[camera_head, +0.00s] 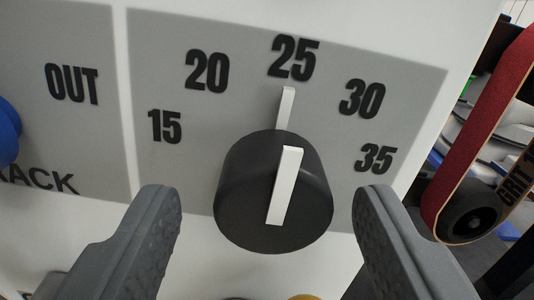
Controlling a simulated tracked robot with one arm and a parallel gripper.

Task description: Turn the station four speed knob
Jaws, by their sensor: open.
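The speed knob (250,205) is a round black knob with a white pointer bar (286,185) on its face. It stands out from a grey dial panel (230,120) marked 15, 20, 25, 30 and 35. The pointer is near the 25, in line with a white mark on the panel just above the knob. My gripper (268,205) is open, with one grey finger on each side of the knob. Gaps show between both fingers and the knob. The lower parts of the fingers run out of the frame.
A blue round part (8,132) is at the left edge, by a panel marked OUT. A red sanding belt (480,130) on a black roller (468,215) stands close on the right. A yellow object (304,297) peeks in at the bottom.

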